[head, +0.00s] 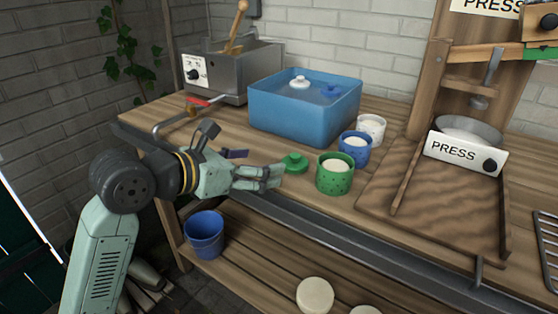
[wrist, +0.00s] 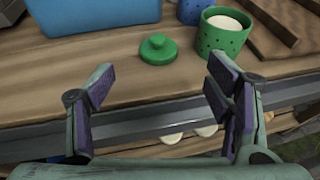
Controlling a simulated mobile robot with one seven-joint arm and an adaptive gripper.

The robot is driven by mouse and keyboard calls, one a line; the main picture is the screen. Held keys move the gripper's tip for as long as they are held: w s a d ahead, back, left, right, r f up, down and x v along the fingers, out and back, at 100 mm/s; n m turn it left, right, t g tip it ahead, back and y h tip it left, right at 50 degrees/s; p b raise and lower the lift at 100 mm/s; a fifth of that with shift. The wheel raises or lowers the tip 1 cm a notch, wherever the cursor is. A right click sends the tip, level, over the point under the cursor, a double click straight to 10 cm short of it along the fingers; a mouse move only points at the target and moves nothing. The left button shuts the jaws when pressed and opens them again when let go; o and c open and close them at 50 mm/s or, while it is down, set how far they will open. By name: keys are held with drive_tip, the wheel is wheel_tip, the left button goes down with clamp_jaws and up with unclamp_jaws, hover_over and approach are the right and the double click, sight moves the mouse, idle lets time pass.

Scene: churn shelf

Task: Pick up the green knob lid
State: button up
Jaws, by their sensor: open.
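The green knob lid (head: 294,163) lies on the wooden bench top, just left of the green perforated pot (head: 335,174). It is a flat round disc with a small knob on top. In the wrist view the lid (wrist: 158,49) sits beyond and between my fingertips, with the green pot (wrist: 222,35) to its right. My gripper (head: 272,176) is open and empty at the bench's front edge, apart from the lid. In the wrist view both purple-padded fingers of my gripper (wrist: 160,85) are spread wide.
A blue tub (head: 300,108) with a white and a blue lid stands behind. A blue pot (head: 355,148) and a white pot (head: 371,129) stand behind the green one. A press (head: 465,150) is at right. A metal rail (head: 330,238) runs along the front edge.

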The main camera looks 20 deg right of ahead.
drive_tip(key=p, duration=0.1)
approach(295, 155)
drive_tip(key=x, duration=0.3)
drive_tip(key=shift+s+f, duration=0.15)
drive_tip(key=shift+f, duration=0.2)
drive_tip(key=x, duration=0.1)
drive_tip(key=p+x, duration=0.1)
drive_tip(key=x, duration=0.1)
drive_tip(key=p+x, duration=0.1)
drive_tip(key=shift+w+d+r, duration=0.2)
drive_tip(key=shift+w+d, duration=0.15)
drive_tip(key=shift+w+d+f, duration=0.15)
drive_tip(key=shift+d+f, duration=0.05)
drive_tip(key=shift+d, duration=0.15)
drive_tip(key=c, duration=1.4)
